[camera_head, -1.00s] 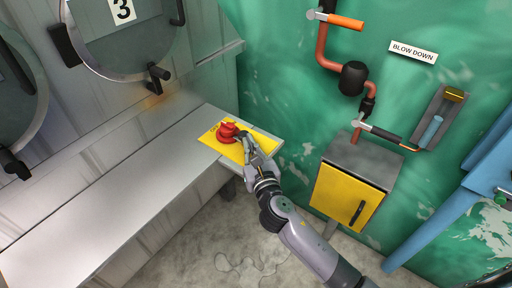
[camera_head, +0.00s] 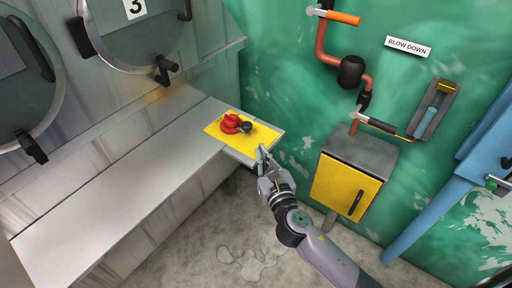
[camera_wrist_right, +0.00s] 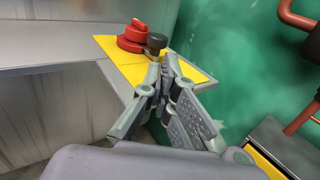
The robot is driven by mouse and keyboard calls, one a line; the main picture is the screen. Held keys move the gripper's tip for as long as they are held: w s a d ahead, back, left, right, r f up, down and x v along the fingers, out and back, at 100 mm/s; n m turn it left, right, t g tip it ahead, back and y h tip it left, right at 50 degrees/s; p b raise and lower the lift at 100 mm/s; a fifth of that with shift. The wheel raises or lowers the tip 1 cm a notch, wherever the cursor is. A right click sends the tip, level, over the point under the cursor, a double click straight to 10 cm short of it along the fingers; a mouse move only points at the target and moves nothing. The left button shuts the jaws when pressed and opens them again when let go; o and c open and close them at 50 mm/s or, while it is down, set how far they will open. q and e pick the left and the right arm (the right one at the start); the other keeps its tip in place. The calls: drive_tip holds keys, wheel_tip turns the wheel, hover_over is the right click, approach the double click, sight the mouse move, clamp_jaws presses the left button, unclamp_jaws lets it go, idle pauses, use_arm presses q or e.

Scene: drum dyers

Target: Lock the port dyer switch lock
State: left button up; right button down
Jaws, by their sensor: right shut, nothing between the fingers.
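The red switch (camera_head: 231,123) sits on a yellow plate (camera_head: 232,142) at the right end of the grey ledge. A dark knob-like lock part (camera_head: 246,127) is beside it, on its right. In the right wrist view the red switch (camera_wrist_right: 132,38) and the black-topped lock part (camera_wrist_right: 156,41) stand side by side on the yellow plate (camera_wrist_right: 117,53). My right gripper (camera_head: 262,150) is shut and empty, at the near right edge of the plate, apart from the switch. In the wrist view the fingertips (camera_wrist_right: 165,62) appear just in front of the black part. My left gripper is not in view.
The grey ledge (camera_head: 125,185) runs along the left wall below round drum doors (camera_head: 135,35). A grey box with a yellow door (camera_head: 343,186) stands right of my right gripper. Pipes with an orange-handled valve (camera_head: 343,17) and a blue frame (camera_head: 440,200) are farther right.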

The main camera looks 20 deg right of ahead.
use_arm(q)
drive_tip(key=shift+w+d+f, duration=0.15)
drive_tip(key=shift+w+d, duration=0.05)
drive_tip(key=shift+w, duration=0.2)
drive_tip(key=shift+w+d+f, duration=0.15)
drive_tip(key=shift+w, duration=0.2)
use_arm(e)
drive_tip(key=shift+s+r, duration=0.15)
drive_tip(key=shift+s, duration=2.8)
